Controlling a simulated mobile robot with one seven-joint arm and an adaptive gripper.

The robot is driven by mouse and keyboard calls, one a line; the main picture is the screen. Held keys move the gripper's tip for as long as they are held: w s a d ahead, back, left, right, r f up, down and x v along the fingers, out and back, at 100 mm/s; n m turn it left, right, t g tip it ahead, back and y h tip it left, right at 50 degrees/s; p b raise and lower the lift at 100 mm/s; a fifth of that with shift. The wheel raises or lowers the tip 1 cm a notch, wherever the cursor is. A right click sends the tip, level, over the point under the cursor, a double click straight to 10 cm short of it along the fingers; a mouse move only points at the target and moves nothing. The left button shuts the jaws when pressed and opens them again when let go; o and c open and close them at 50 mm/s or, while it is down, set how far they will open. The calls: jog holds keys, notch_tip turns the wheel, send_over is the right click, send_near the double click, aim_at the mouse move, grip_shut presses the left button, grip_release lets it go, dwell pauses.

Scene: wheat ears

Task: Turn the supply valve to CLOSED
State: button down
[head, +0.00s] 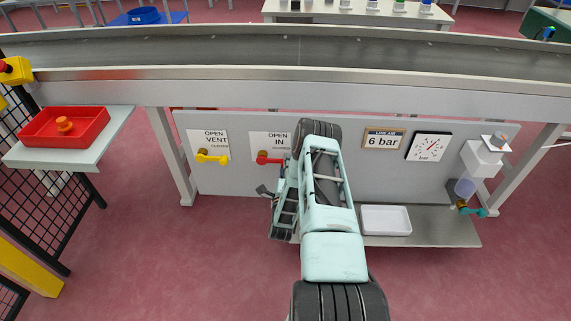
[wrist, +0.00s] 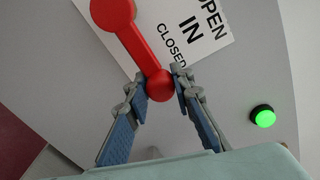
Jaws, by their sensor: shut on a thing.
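The supply valve has a red lever (head: 268,160) on the grey panel, beside a white sign (head: 262,140) reading OPEN, IN and CLOSED. In the wrist view the red lever (wrist: 136,42) runs from its round hub at the upper left to a rounded tip between my fingers. The lever lies about parallel to the lettering of the sign (wrist: 198,32), with OPEN on the upper line and CLOSED on the lower. My gripper (wrist: 160,84) is shut on the lever's tip. In the head view my arm hides most of the gripper.
A yellow lever (head: 212,158) with a VENT sign is to the left. A 6 bar sign (head: 384,139) and a gauge (head: 428,146) are to the right. A green button (wrist: 262,116) is near my fingers. A white tray (head: 386,221) stands on the low shelf.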

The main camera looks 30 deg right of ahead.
jog(key=c, duration=1.7)
grip_release()
jog(key=shift+a, duration=0.1)
jog(key=shift+o, duration=0.2)
jog(key=v, duration=0.7)
jog(key=shift+s+a, duration=0.15)
jog(key=shift+s, duration=0.1)
